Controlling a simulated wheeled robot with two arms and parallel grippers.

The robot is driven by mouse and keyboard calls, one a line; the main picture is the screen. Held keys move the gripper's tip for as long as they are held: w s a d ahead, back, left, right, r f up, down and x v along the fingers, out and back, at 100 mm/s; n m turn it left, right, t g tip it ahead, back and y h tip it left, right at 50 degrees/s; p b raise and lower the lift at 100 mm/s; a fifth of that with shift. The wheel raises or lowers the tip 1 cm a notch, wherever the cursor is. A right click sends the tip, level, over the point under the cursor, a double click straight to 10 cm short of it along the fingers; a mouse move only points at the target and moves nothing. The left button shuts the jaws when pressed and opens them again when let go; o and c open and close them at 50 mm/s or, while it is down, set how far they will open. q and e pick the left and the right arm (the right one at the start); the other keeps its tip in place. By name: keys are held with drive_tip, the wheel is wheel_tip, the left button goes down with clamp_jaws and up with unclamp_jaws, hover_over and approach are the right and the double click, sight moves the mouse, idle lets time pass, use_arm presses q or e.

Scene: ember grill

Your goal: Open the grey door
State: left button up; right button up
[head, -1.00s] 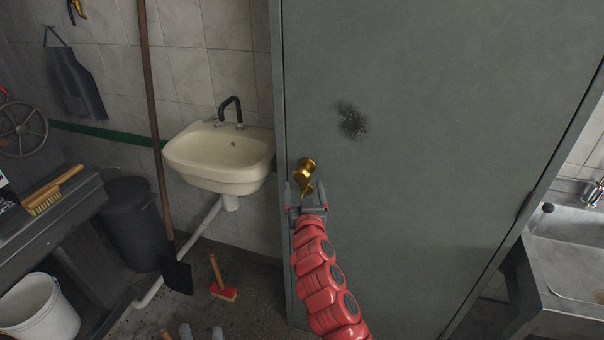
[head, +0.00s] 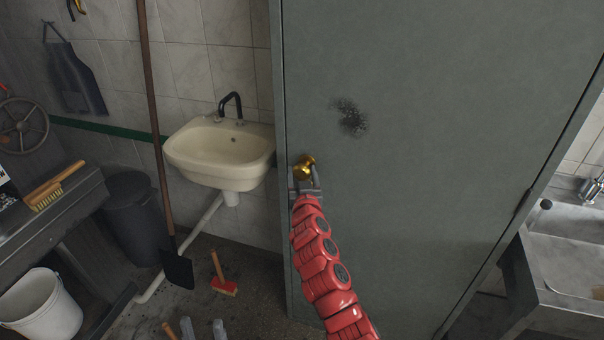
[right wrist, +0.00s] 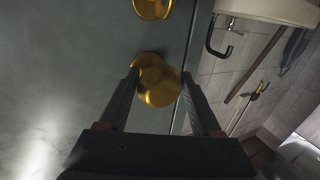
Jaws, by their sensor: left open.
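The grey door (head: 430,150) fills the middle and right of the head view and looks shut. Its round brass knob (head: 305,165) sits near the left edge. My right gripper (head: 305,180) is at the knob and partly covers it. In the right wrist view, the open fingers of my right gripper (right wrist: 160,90) stand either side of the knob (right wrist: 160,86), with slight gaps showing. A second brass fitting (right wrist: 151,8) shows on the door there.
A cream washbasin (head: 222,155) hangs left of the door. A workbench (head: 45,215) and white bucket (head: 40,305) are left. A steel sink (head: 568,255) is right.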

clamp_jaws()
